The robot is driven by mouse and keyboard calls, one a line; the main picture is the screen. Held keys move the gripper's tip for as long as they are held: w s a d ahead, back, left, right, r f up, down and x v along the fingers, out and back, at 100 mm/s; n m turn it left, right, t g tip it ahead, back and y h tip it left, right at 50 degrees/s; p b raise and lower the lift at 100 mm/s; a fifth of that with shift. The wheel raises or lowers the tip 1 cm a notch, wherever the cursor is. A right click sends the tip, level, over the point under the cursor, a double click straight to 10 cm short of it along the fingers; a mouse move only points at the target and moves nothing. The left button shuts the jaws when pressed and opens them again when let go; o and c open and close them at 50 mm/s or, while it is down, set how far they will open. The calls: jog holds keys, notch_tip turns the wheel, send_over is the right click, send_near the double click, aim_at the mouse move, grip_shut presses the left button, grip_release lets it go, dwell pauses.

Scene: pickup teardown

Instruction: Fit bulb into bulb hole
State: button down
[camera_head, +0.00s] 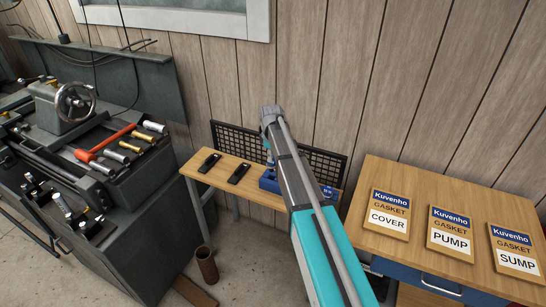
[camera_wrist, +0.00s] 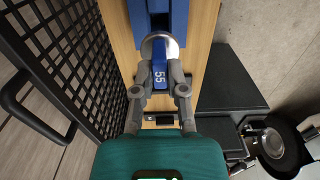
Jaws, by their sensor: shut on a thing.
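My gripper (camera_wrist: 159,80) is shut on a blue piece marked "55" (camera_wrist: 159,75) in the wrist view, with a finger on each side. This piece seems to be the bulb. A pale round rim (camera_wrist: 150,46) shows at its far end, against a larger blue body (camera_wrist: 179,20). I cannot tell whether the piece is inside the rim or only over it. In the head view a blue fixture (camera_head: 268,183) stands on the narrow wooden bench (camera_head: 208,174), partly behind my arm. My gripper and the bulb hole are hidden there.
A black mesh panel (camera_head: 230,136) stands along the bench's back and close beside my gripper in the wrist view. Two black handles (camera_head: 239,174) lie on the bench's left. Gasket boards (camera_head: 389,214) lie on the right table. A lathe (camera_head: 75,140) stands at left.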

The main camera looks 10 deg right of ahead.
aim_at(271, 164)
jog(key=shift+f+b, duration=2.75)
jog(key=shift+f, duration=0.15)
jog(key=c, duration=0.6)
grip_release()
